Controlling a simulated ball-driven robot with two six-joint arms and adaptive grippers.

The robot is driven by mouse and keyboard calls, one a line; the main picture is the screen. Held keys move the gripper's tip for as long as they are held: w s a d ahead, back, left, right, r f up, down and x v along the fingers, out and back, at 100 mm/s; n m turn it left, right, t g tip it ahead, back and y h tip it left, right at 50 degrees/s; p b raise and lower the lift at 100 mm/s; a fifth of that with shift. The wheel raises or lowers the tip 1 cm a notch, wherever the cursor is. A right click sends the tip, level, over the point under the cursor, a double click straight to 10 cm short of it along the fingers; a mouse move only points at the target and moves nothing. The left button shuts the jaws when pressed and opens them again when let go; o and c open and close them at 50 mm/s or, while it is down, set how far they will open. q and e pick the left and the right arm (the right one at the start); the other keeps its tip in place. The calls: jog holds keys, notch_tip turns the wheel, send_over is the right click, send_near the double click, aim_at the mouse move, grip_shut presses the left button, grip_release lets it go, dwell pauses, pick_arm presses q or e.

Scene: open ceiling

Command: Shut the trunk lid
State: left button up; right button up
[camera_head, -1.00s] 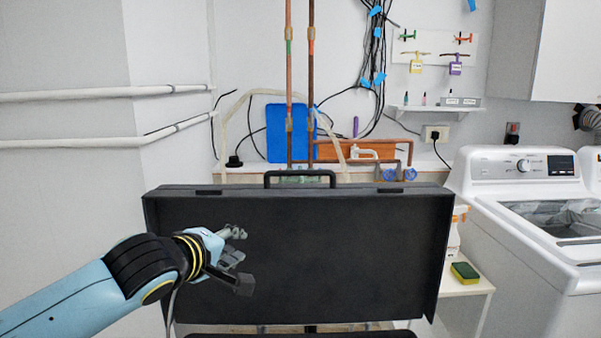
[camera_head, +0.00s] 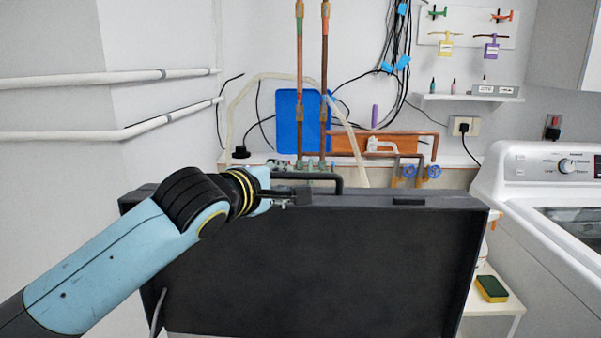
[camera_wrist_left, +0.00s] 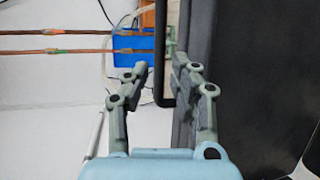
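The trunk lid (camera_head: 310,265) is a wide black panel with a raised rim, standing upright and open in front of me. Its black handle (camera_head: 325,178) rises from the top edge; in the left wrist view the handle (camera_wrist_left: 160,60) lies between the finger lines. My left gripper (camera_head: 285,196) is at the lid's top edge, beside the handle's left part. In the left wrist view its fingers (camera_wrist_left: 158,78) are apart, with the lid (camera_wrist_left: 238,80) close on the right. I cannot tell whether they touch it. The trunk's lower body is out of view. My right gripper is not in view.
Behind the lid are copper pipes (camera_head: 324,90), a blue board (camera_head: 290,125) and cables on the white wall. A white washing machine (camera_head: 560,210) stands at the right. A low white shelf with a sponge (camera_head: 491,289) is beside the lid.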

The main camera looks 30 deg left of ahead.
aim_at(298, 177)
pick_arm(q)
jog(key=x, duration=0.3)
jog(key=shift+w+p, duration=0.3)
jog(key=shift+w, duration=0.1)
jog(key=x, duration=0.3)
jog(key=shift+f, duration=0.1)
jog(key=shift+c, duration=0.3)
grip_shut()
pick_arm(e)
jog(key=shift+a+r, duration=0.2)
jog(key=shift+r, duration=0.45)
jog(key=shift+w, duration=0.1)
